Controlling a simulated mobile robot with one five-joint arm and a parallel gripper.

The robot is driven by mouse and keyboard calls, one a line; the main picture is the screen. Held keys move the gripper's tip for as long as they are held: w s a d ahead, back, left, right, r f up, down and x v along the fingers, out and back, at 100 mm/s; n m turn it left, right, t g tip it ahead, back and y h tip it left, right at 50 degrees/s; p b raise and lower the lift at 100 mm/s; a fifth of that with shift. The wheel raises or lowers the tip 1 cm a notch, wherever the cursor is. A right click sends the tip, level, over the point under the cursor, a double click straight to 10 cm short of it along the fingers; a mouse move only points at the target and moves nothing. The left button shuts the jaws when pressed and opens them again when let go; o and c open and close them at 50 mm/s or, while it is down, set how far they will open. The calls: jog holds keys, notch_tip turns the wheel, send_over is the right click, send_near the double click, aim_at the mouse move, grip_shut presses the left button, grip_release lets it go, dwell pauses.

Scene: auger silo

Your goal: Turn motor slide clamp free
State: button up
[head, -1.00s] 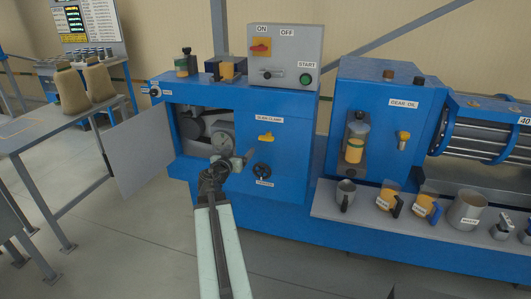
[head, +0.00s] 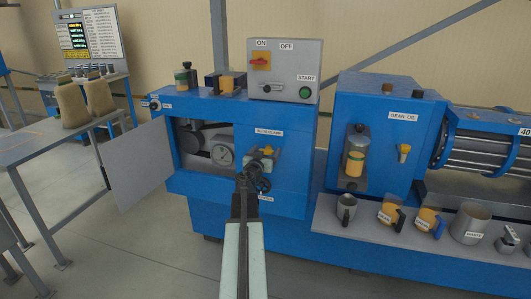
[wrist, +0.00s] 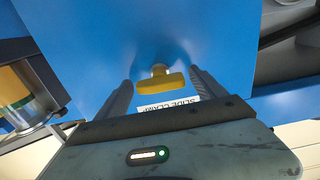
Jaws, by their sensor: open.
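The slide clamp is a yellow T-shaped handle (wrist: 160,88) on the blue machine panel. In the wrist view it stands between my two fingers, with a gap on each side. My gripper (wrist: 160,76) is open and empty, pointing at the panel. In the head view my gripper (head: 262,158) is in front of the clamp and covers most of it, just below the SLIDE CLAMP label (head: 269,132). How far the fingertips are from the panel is hard to tell.
A dark knob (head: 263,185) is just below my gripper, partly hidden. The switch box (head: 285,70) stands above.

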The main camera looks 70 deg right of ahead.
jog(key=shift+a, duration=0.1)
jog(key=c, duration=1.4)
jog(key=shift+o, duration=0.2)
jog(key=shift+n, duration=0.3)
jog(key=n, duration=0.3)
jog(key=shift+w+n, duration=0.15)
jog(key=shift+n, duration=0.25)
jog(key=n, duration=0.4)
jog(key=shift+w+n, duration=0.1)
jog(key=shift+n, duration=0.2)
jog(key=n, duration=0.4)
jog(key=shift+f, duration=0.1)
jog(key=shift+n, duration=2.5)
